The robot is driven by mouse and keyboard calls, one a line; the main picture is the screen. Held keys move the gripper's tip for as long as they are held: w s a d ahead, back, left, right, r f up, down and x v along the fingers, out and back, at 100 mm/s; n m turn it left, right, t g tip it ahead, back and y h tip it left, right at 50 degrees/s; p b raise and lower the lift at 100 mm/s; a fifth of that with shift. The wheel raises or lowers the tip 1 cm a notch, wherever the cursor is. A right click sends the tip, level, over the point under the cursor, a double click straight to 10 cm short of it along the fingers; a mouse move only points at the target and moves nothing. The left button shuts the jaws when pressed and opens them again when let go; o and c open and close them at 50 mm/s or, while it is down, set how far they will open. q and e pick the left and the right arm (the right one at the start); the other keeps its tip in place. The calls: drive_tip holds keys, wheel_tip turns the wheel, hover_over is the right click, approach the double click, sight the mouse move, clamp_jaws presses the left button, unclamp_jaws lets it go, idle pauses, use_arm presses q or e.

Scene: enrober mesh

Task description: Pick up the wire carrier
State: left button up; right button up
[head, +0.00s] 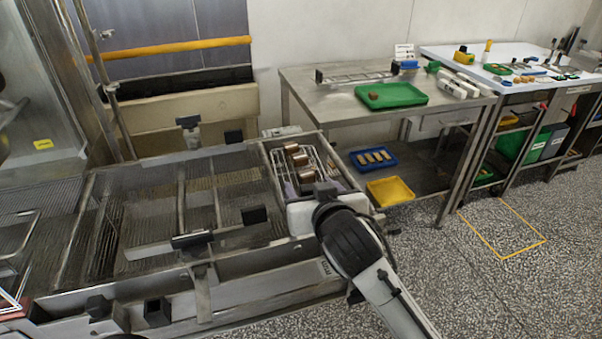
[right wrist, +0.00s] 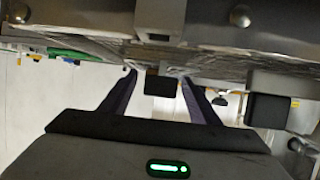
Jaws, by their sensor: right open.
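A pale wire carrier (head: 313,161) lies in the framed bay at the right end of the steel mesh machine, with several brown blocks (head: 299,159) on it. My right gripper (head: 307,188) reaches over the near side of this bay, its body hiding the carrier's near part. In the right wrist view its two dark purple fingers (right wrist: 158,88) are spread apart, and a dark block (right wrist: 160,84) shows between them in the picture. I cannot tell whether the fingers touch the carrier. My left gripper is not in view.
The machine's mesh bed (head: 140,215) with metal rails and dark clamps fills the left. A steel table (head: 330,107) behind holds a green tray (head: 391,95); blue (head: 373,168) and yellow (head: 390,191) trays sit on its lower shelf. The speckled floor at right is clear.

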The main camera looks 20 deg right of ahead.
drive_tip(key=c, duration=1.2)
